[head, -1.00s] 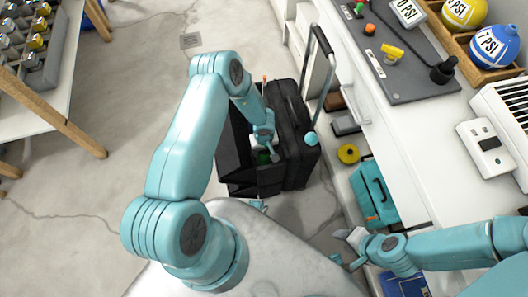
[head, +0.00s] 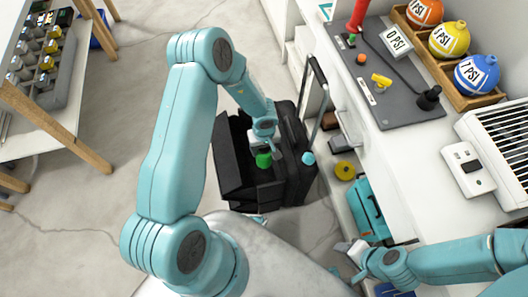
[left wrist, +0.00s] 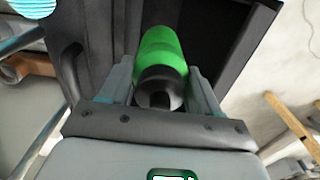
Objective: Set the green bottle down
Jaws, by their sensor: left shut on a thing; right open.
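The green bottle (head: 263,159) is in my left gripper (head: 266,150), over the open black case (head: 236,184). In the left wrist view the green bottle (left wrist: 162,55), with a dark end towards me, sits between the two fingers of my left gripper (left wrist: 164,85), which is shut on it. Whether the bottle touches the case is hard to tell. My right gripper (head: 352,262) is open and empty at the lower right, beside the white shelving.
The case has a raised handle (head: 319,105) on its right. A teal toolbox (head: 368,208) and a yellow roll (head: 344,170) are on the low shelf. The worktop (head: 430,160) holds pressure balls and a grey panel.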

